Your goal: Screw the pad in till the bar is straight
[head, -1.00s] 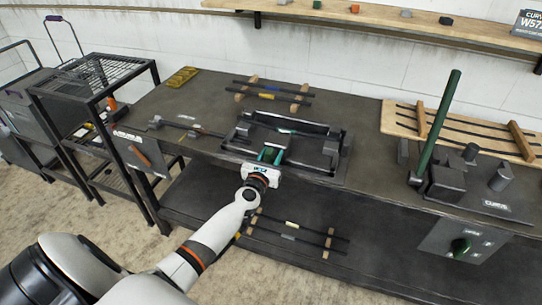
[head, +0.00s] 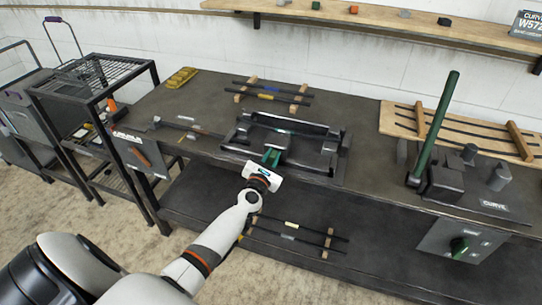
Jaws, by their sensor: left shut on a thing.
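A dark straightening fixture (head: 341,160) stands near the front edge of the bench. A dark bar (head: 290,125) seems to lie across its back part; I cannot tell how straight it is. My left gripper (head: 271,157) reaches in from the front at the fixture's middle, with its body tilted down to the right. Its green fingers are shut on a small part at the fixture's front, which I take to be the pad's screw; the fingers and gripper body hide it. The pad itself is too dark to make out. My right gripper is not in view.
On the bench (head: 215,95) are a rack of thin bars (head: 272,92), a yellow tray (head: 181,77) and a green-handled bender (head: 436,125). A wooden rack (head: 395,120) with dark bars lies at right. More bars (head: 300,232) lie on the lower shelf.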

